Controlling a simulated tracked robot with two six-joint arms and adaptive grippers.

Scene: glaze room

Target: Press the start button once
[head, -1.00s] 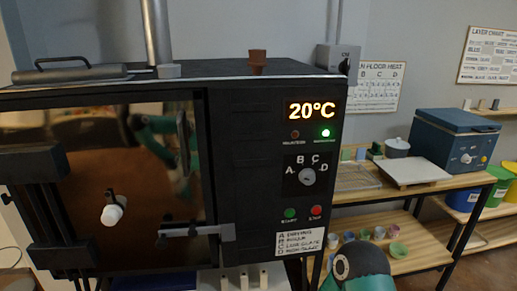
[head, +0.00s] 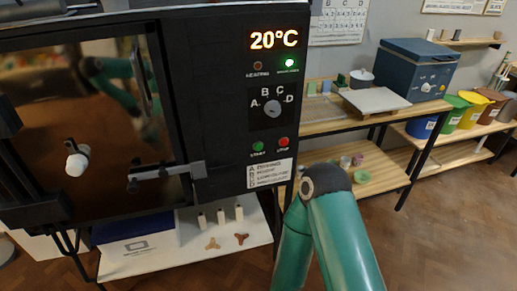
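The green start button (head: 258,147) is on the lower right of the black kiln's front panel, labelled START. A red stop button (head: 283,143) sits just to its right. Above them are a dial (head: 272,109) marked A, B, C, D, a lit green lamp (head: 290,63) and a display (head: 274,40) reading 20°C. A green arm link of mine stands in front of the kiln at lower right, below and right of the buttons. Neither gripper shows directly. A blurred green arm reflection appears in the kiln door's dark glass (head: 85,110).
The kiln door's latch handle (head: 165,172) and a white knob (head: 77,160) stick out in front.

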